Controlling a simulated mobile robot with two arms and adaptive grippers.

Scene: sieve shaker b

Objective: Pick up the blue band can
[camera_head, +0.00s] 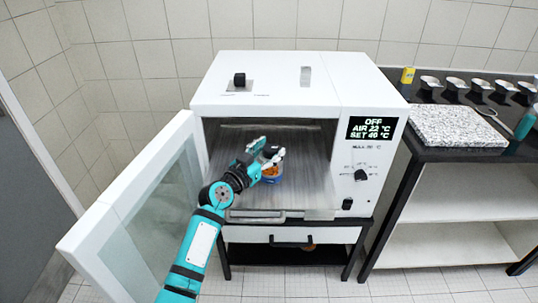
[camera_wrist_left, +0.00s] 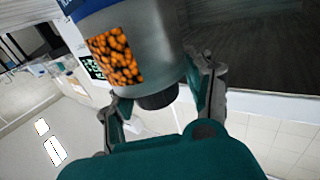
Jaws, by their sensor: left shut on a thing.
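The blue band can (camera_head: 271,177) is in the open chamber of the white oven, over its metal shelf. It has a blue band and a label with orange round shapes. I cannot tell whether the can touches the shelf. My right gripper is not in view.
The oven (camera_head: 262,95) has its glass door (camera_head: 150,225) swung open to the left. A dark bench on the right holds a speckled slab (camera_head: 457,127), several metal-topped items and a yellow can (camera_head: 407,75).

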